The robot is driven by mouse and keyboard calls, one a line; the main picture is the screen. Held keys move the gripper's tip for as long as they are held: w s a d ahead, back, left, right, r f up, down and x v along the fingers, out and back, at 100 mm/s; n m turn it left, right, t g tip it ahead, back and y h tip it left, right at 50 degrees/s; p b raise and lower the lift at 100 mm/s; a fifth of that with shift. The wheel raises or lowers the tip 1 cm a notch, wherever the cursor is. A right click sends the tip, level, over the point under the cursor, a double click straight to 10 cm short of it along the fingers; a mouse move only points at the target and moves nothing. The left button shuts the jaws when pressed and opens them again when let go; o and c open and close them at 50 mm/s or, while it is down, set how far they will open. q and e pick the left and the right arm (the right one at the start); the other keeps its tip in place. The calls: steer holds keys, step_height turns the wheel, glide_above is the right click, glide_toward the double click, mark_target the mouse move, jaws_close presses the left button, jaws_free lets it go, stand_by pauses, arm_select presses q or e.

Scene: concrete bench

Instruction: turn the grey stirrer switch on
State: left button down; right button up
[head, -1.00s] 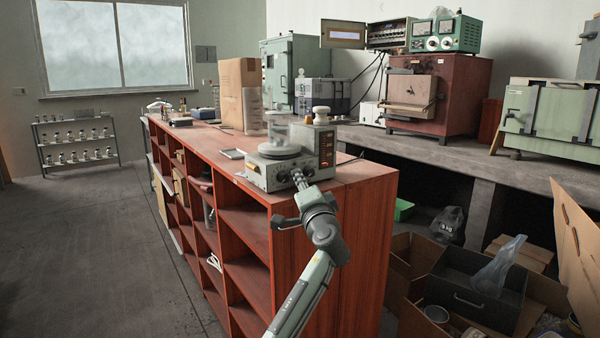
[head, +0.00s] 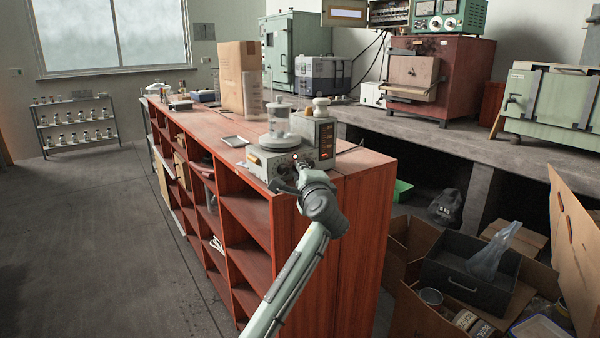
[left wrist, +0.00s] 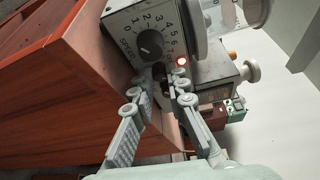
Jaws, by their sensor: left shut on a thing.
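The grey stirrer (head: 262,168) stands at the near end of the red-brown shelf unit, with a glass vessel (head: 279,122) on top. In the left wrist view its front panel (left wrist: 122,22) shows tilted, with a black numbered dial (left wrist: 151,43) and a lit red lamp (left wrist: 181,62). My left gripper (head: 300,168) is at the right part of this panel. In the left wrist view its fingertips (left wrist: 168,76) are close together just below the lamp, shut on what I take to be the switch. The fingertips hide the switch, so its position cannot be seen. My right gripper is not in view.
A second instrument box (head: 314,135) with an orange display stands close behind the stirrer. A small tray (head: 236,141) and a cardboard box (head: 238,80) are farther along the shelf top (head: 205,124). Open cartons (head: 412,240) lie on the floor at right.

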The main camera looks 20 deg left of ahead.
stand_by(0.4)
arm_select(q)
steer(key=c, duration=1.8)
jaws_free()
steer(key=v, duration=1.2)
